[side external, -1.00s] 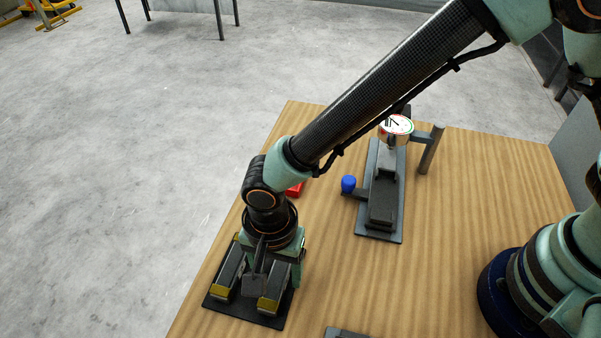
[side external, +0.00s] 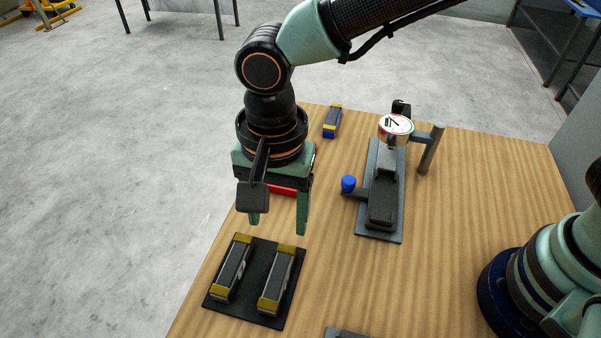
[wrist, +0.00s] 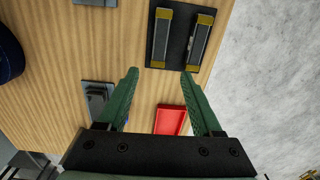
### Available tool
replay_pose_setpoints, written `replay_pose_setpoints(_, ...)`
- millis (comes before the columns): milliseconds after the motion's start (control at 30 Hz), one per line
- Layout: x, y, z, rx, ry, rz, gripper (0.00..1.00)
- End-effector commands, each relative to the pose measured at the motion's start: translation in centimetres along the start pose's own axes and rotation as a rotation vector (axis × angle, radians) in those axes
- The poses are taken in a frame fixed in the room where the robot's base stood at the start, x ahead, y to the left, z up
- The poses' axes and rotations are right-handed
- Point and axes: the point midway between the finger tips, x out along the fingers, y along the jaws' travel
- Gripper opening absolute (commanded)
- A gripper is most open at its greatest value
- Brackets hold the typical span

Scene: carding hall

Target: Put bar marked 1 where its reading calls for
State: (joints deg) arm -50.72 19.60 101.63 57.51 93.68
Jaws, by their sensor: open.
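Two dark bars with yellow ends lie side by side on a black mat (side external: 254,282): a left bar (side external: 231,268) and a right bar (side external: 277,279). Both also show in the wrist view, one (wrist: 160,38) and the other (wrist: 201,40). A third bar (side external: 332,121), with yellow and blue on it, lies at the table's far edge. I cannot read a number on any bar. A gauge (side external: 395,126) with a white dial and dark needle stands over a grey fixture (side external: 364,232); its reading is too small to tell. My gripper (side external: 278,224) is open and empty, above and behind the mat.
A red tray (wrist: 170,120) lies behind my gripper, mostly hidden in the side view. A blue knob (side external: 348,183) sticks out left of the fixture. A post (side external: 431,150) holds the gauge. A grey plate (side external: 345,333) shows at the front edge. Wood between mat and fixture is clear.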

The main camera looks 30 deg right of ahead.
Motion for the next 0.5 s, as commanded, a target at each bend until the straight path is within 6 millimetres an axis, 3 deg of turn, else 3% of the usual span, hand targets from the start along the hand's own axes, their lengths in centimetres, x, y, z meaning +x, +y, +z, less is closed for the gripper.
replay_pose_setpoints(167, -4.2, 2.4, -7.3, -0.12, 0.02, -0.094, 0.67)
replay_pose_setpoints(300, -7.0, 6.2, -13.1, -0.256, 0.08, -0.167, 0.67)
replay_pose_setpoints(500, -9.7, 13.1, -19.2, -0.453, 0.221, -0.223, 0.67)
